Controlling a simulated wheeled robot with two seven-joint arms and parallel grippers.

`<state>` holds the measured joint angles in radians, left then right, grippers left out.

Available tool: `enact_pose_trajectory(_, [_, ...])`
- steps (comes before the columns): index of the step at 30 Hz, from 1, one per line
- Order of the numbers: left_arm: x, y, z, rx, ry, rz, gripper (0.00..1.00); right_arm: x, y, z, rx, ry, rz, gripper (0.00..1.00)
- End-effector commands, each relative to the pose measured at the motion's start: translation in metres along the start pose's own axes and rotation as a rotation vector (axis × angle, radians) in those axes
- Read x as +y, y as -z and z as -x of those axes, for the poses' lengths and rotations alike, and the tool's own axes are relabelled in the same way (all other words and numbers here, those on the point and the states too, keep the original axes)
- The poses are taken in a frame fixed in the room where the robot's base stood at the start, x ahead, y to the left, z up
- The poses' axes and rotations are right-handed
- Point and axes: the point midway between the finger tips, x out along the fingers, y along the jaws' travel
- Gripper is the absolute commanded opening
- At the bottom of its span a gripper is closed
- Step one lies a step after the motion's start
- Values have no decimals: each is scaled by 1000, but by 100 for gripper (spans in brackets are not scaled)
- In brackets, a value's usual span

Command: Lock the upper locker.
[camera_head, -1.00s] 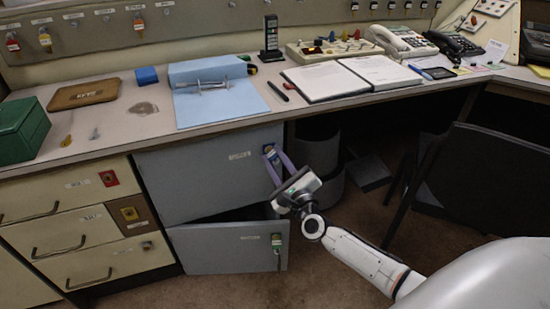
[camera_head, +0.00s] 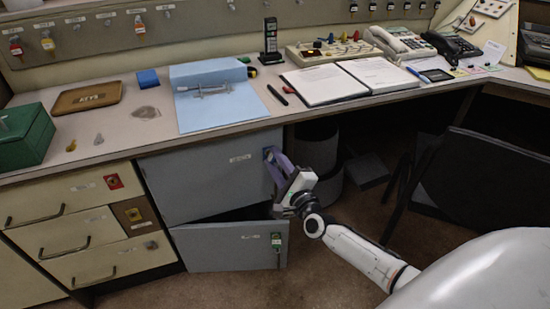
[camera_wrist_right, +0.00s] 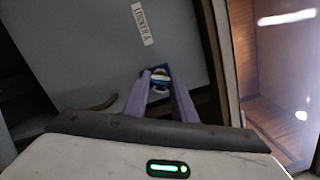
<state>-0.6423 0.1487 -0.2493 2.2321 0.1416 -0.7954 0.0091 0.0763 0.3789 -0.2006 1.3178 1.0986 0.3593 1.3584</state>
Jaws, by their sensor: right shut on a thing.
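The upper locker (camera_head: 205,178) is a grey-blue door under the desk, with a small label, and it looks closed. It also fills much of the right wrist view (camera_wrist_right: 90,60), with its label "LOCKER A". Its lock has a blue plate (camera_wrist_right: 157,68) near the door's edge. My right gripper (camera_head: 269,156) is at that lock, its purple fingers (camera_wrist_right: 158,82) shut on a small pale key head (camera_wrist_right: 159,77) there. The fingers hide most of the key, and its slot angle cannot be read. My left gripper is not in view.
The lower locker door (camera_head: 222,248) stands ajar below, with a key in its green lock (camera_head: 276,241). Cream drawers (camera_head: 85,228) are at the left. A black chair (camera_head: 485,180) is at the right. Folders and phones lie on the desktop above (camera_head: 130,130).

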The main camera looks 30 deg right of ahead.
Motion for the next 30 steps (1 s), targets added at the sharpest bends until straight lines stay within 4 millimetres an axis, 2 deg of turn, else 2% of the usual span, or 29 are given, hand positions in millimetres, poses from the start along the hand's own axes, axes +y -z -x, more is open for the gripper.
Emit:
enact_pose_trajectory(1, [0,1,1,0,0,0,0,-6,1,-2,2,8,12,3])
enact_pose_trajectory(11, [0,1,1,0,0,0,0,-6,1,-3,2,8,25,3])
enact_pose_trajectory(21, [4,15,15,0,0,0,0,-8,0,-3,4,-17,249,3])
enact_pose_trajectory(30, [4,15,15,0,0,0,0,-7,1,-3,3,-21,295,3])
